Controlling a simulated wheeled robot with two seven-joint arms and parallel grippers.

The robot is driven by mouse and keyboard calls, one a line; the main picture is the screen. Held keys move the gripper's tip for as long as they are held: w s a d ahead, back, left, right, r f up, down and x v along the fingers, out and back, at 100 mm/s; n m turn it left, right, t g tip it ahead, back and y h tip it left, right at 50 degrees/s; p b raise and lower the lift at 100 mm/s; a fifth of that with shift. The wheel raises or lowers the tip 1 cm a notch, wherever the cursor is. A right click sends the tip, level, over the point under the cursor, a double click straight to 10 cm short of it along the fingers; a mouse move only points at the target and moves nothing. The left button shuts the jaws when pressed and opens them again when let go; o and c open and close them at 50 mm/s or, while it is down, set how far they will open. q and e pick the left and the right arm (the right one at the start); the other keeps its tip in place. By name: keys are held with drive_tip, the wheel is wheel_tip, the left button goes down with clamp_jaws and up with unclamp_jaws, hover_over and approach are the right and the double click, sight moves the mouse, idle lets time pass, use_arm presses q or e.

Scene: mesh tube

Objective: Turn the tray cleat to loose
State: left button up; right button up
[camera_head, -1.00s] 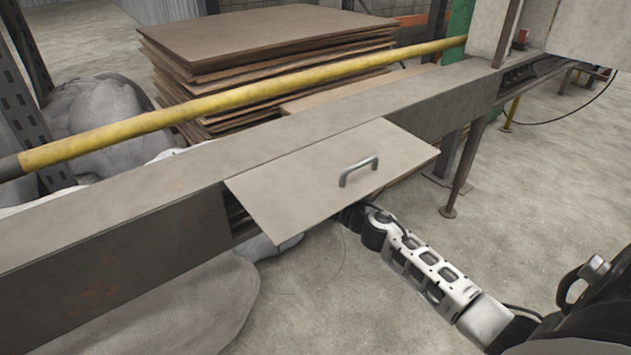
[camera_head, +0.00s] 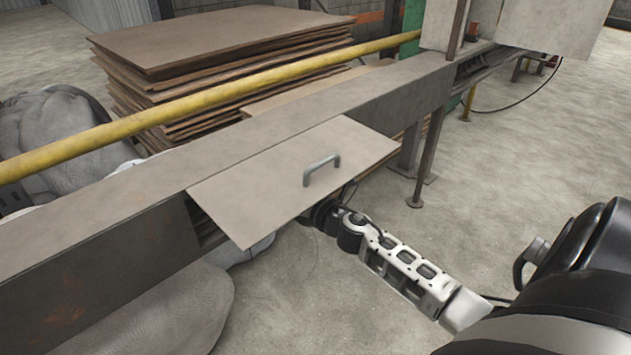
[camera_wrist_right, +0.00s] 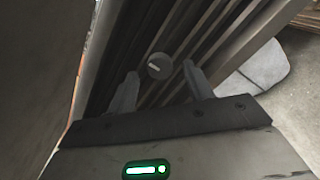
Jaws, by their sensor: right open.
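In the right wrist view, a small round grey knob with a light bar across its face (camera_wrist_right: 159,66), likely the tray cleat, sits among long dark and brown rails. My right gripper (camera_wrist_right: 162,82) is open, its two fingers on either side of the knob in the picture; I cannot tell if they touch it. In the head view, my right arm reaches in from the lower right and its end goes under a raised flat panel (camera_head: 260,180) with a metal handle (camera_head: 321,169). The panel hides the right gripper and the knob there. My left gripper is not in view.
A long grey beam (camera_head: 90,215) runs across the scene, with a yellow rail (camera_head: 200,108) behind it. A stack of brown sheets (camera_head: 215,45) stands at the back. Grey sacks (camera_head: 150,310) lie below the beam. The floor at right is open.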

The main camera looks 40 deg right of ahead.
drive_tip(key=s+d, duration=0.1)
drive_tip(key=s, duration=1.3)
